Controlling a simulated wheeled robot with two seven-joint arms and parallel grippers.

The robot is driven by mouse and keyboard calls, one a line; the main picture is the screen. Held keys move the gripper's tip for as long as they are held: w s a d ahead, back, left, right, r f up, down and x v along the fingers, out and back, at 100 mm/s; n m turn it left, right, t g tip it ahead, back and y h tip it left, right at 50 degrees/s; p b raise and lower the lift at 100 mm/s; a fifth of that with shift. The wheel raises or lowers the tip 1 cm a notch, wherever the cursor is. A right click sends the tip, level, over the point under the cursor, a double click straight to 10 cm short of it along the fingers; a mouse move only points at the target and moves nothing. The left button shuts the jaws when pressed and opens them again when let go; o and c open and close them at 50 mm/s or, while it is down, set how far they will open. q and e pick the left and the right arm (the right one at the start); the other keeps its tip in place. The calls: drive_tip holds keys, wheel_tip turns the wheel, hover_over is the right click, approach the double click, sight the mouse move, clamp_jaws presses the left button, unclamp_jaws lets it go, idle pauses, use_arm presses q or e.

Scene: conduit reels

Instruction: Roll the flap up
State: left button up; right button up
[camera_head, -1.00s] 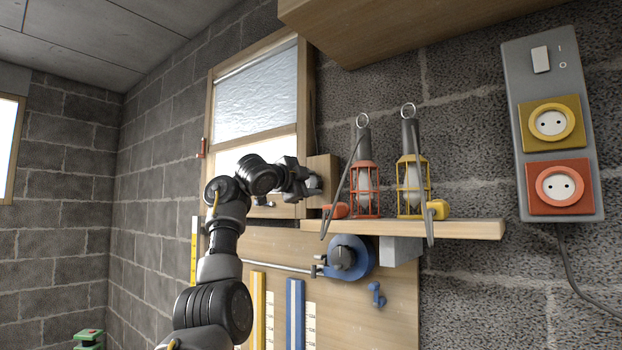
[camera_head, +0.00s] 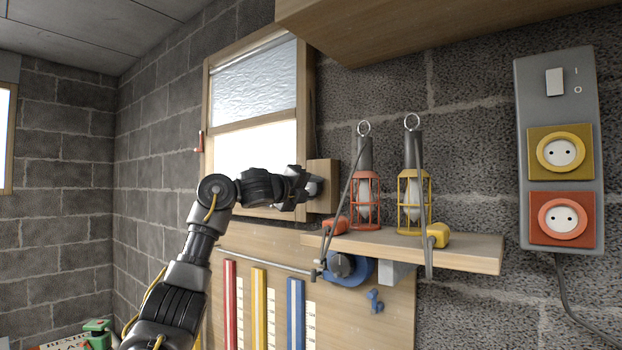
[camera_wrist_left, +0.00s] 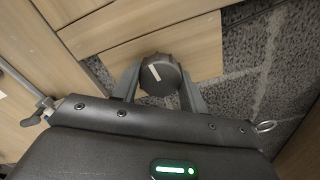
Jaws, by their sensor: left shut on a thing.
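A crinkled, pale translucent sheet (camera_head: 255,85), which looks like the flap, hangs over the upper part of the wood-framed window in the head view. Bright open light shows below its lower bar (camera_head: 250,124). A wooden block (camera_head: 323,185) stands at the window's lower right side. My left gripper (camera_head: 305,187) reaches this block from the left. In the wrist view my left gripper (camera_wrist_left: 161,80) has its fingers on both sides of a dark round knob (camera_wrist_left: 160,72) with a white mark, shut on it. In the head view the gripper mostly hides the knob. My right gripper is not in view.
A wooden shelf (camera_head: 460,250) right of the gripper holds a red lamp (camera_head: 364,200) and a yellow lamp (camera_head: 412,200). A blue reel (camera_head: 345,268) sits beneath it. A socket panel (camera_head: 560,110) is at the right. A wooden cabinet (camera_head: 420,25) overhangs above.

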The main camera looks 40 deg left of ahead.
use_arm(q)
drive_tip(key=m+p, duration=0.2)
drive_tip(key=m, duration=0.1)
drive_tip(key=shift+m+p, duration=0.3)
drive_tip(key=shift+p, duration=0.1)
drive_tip(key=shift+f+m+p, duration=0.1)
drive_tip(key=shift+m+p, duration=0.7)
drive_tip(key=shift+m, duration=0.4)
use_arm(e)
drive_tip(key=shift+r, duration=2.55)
use_arm(q)
drive_tip(key=shift+m, duration=0.3)
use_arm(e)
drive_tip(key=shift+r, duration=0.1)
use_arm(q)
drive_tip(key=o, duration=1)
drive_tip(key=shift+c, duration=0.2)
drive_tip(key=s+b, duration=0.4)
drive_tip(key=s, duration=0.6)
drive_tip(key=shift+s+b, duration=0.35)
drive_tip(key=shift+s, duration=0.05)
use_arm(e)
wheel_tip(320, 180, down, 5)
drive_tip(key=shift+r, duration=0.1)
